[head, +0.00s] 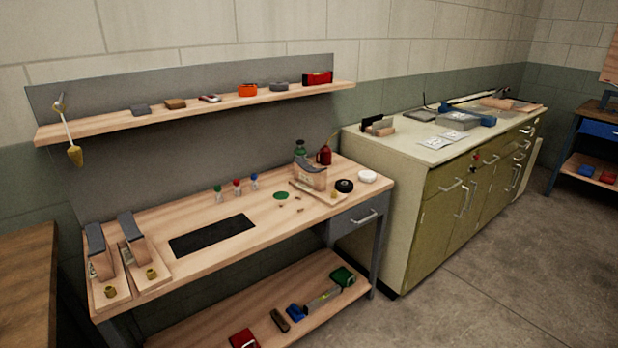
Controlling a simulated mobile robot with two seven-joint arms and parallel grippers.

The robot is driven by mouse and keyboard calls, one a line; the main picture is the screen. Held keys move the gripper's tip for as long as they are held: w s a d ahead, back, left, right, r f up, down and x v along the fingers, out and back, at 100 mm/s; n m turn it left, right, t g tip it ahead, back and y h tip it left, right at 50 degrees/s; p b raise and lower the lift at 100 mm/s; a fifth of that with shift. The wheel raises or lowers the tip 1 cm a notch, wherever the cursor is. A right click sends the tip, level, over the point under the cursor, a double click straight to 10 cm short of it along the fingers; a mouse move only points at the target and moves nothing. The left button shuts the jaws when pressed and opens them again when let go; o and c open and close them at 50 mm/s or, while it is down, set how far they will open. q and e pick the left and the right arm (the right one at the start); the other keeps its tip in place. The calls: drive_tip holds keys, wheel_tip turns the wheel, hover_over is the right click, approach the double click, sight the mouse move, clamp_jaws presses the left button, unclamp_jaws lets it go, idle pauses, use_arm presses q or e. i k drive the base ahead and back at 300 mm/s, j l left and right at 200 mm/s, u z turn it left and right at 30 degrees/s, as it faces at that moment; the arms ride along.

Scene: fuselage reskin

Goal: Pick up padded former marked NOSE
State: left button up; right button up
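Three blocks that look like padded formers, with dark grey tops and wooden bodies, stand on the workbench (215,215). The left former (97,246) and the second former (132,238) stand side by side at the bench's left end, each on a wooden board with a brass-coloured knob-like piece in front. The third former (310,174) stands on a board at the right rear. Small pale labels seem to show low on the two left ones, but no marking is legible, so I cannot tell which is NOSE. Neither gripper is in view.
A black mat (212,236) lies mid-bench, with small coloured-top tools (237,187) behind it. A black roll (344,186) and a white roll (367,176) are at right. A shelf (200,112) overhangs the back. A green cabinet (430,200) adjoins; floor (480,290) at right is clear.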

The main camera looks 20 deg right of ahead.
sight(311, 180)
drive_tip(key=i+l+u, duration=0.1)
drive_tip(key=i+l, duration=0.25)
drive_tip(key=l, duration=0.25)
drive_tip(key=i+l+u, duration=0.15)
drive_tip(key=l, duration=0.2)
drive_tip(key=i+l+u, duration=0.1)
drive_tip(key=i+l, duration=0.25)
drive_tip(key=l, duration=0.3)
drive_tip(key=i+l+u, duration=0.15)
drive_tip(key=l, duration=0.2)
